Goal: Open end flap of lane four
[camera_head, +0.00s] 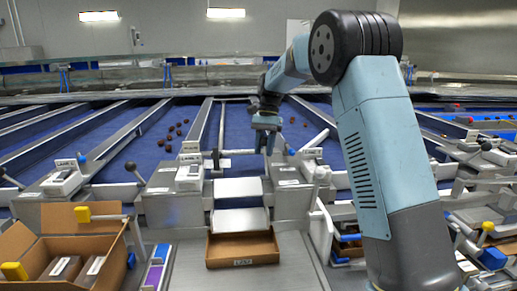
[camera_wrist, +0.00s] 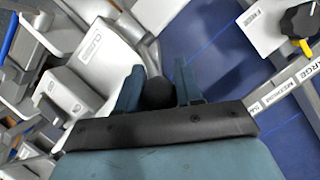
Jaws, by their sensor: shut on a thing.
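My gripper (camera_head: 268,147) is above the front end of a blue lane, right of the pale chute plates. In the wrist view the two fingers (camera_wrist: 158,88) are closed around a round black knob (camera_wrist: 157,94), which sits between them. The knob's lever is mostly hidden by the gripper. Two pale plates (camera_head: 238,187) slope down at the lane end toward an open cardboard tray (camera_head: 243,263). A pale crossbar (camera_head: 238,152) spans the lane end. The lane labels are too small to read surely, so I cannot tell which lane is four.
A cardboard carton (camera_head: 95,220) with packs stands at the lower left. Levers with black knobs, such as one at the left (camera_head: 130,167), rise from neighbouring lanes. Dates (camera_head: 178,130) lie on the blue lane to the left. A yellow-and-black dial (camera_wrist: 300,22) shows in the wrist view.

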